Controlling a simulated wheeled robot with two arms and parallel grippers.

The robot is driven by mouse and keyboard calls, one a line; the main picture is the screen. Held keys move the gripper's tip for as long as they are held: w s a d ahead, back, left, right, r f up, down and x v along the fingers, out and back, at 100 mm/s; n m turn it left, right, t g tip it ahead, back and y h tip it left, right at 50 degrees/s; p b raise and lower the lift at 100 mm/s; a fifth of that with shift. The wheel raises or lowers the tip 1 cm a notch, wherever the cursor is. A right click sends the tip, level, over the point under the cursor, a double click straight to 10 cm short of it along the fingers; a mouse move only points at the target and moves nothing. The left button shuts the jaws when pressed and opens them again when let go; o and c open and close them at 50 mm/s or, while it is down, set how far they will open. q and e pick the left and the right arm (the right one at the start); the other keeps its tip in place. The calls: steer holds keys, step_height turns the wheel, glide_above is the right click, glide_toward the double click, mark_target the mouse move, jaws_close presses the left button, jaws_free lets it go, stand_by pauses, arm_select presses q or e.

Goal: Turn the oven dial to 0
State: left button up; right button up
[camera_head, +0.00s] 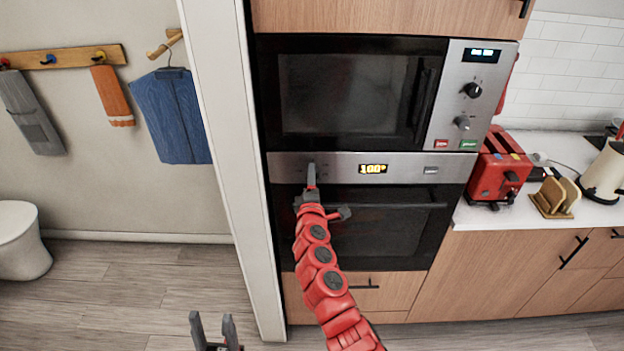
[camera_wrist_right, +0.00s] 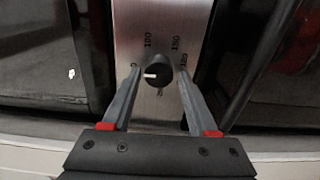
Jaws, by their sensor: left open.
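The oven dial (camera_wrist_right: 157,75) is a round black knob with a white mark pointing left in the right wrist view. Printed numbers ring it on the steel panel, only partly legible. My right gripper (camera_wrist_right: 159,71) is open, one finger on each side of the dial, with a visible gap at both sides. In the head view my right gripper (camera_head: 311,174) is at the left part of the oven panel (camera_head: 410,166) and hides the dial. The oven display (camera_head: 373,169) reads about 100°. My left gripper (camera_head: 212,328) is open and empty, low in the head view, away from the oven.
A microwave (camera_head: 345,92) with its own two knobs sits above the oven panel. The oven door handle (camera_head: 400,206) runs below it. A white wall edge (camera_head: 228,130) stands close to the left. A red toaster (camera_head: 498,170) is on the right counter.

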steer(key=shift+o, duration=0.8)
steer(key=shift+s, duration=0.1)
steer(key=shift+s+r, duration=0.1)
steer(key=shift+s, duration=0.15)
steer(key=s+b, duration=0.4)
steer(key=s, duration=1.2)
steer(key=shift+s, duration=0.4)
